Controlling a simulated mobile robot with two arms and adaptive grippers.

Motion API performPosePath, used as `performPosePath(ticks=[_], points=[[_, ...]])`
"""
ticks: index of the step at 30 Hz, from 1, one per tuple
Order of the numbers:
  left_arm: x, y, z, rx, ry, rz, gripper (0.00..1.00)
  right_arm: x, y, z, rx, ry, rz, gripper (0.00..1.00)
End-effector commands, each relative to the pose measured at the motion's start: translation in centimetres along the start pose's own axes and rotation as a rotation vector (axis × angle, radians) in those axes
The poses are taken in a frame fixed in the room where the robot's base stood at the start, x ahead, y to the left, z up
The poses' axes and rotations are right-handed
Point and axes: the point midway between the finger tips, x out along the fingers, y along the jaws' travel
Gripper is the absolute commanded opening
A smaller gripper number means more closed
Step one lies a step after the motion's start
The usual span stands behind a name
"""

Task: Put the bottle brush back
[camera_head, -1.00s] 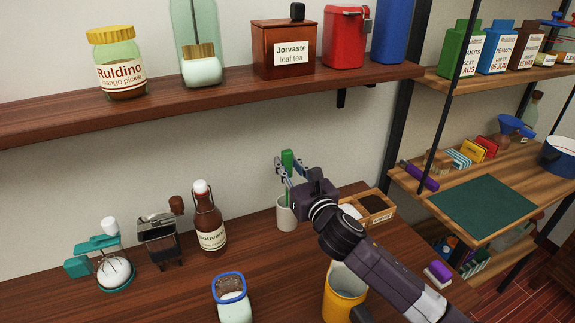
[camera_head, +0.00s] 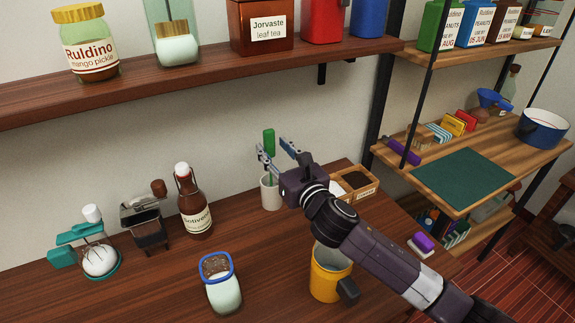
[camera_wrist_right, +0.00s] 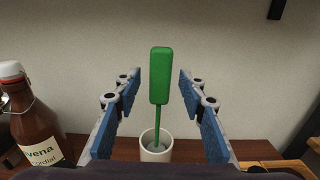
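The bottle brush has a green block-shaped handle (camera_head: 269,143) on a thin green stem. It stands upright in a white cup (camera_head: 271,194) at the back of the counter, its lower end hidden inside. In the right wrist view the handle (camera_wrist_right: 159,76) is centred and the stem enters the cup (camera_wrist_right: 156,148). My right gripper (camera_head: 275,148) is open. Its blue-padded fingers (camera_wrist_right: 159,110) lie left and right of the brush in the wrist view, with clear gaps on both sides. My left gripper is not in view.
A dark swing-top bottle (camera_head: 194,205) stands left of the cup. A wooden box (camera_head: 354,183) is to its right, partly behind my arm. A yellow mug (camera_head: 328,275) and a blue-rimmed jar (camera_head: 221,285) stand nearer. A wooden shelf (camera_head: 200,88) runs above.

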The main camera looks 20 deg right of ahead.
Motion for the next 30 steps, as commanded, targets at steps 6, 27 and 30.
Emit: performPosePath(ticks=[6, 27, 30], points=[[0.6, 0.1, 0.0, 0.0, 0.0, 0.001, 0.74, -4.6, -0.1, -0.2, -0.003, 0.002, 0.0, 0.38], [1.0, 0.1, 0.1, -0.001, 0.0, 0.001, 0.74, -9.0, 0.0, 0.0, 0.0, 0.0, -0.001, 0.38], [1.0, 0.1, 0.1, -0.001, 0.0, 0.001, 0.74, -9.0, 0.0, 0.0, 0.0, 0.0, 0.0, 0.38]])
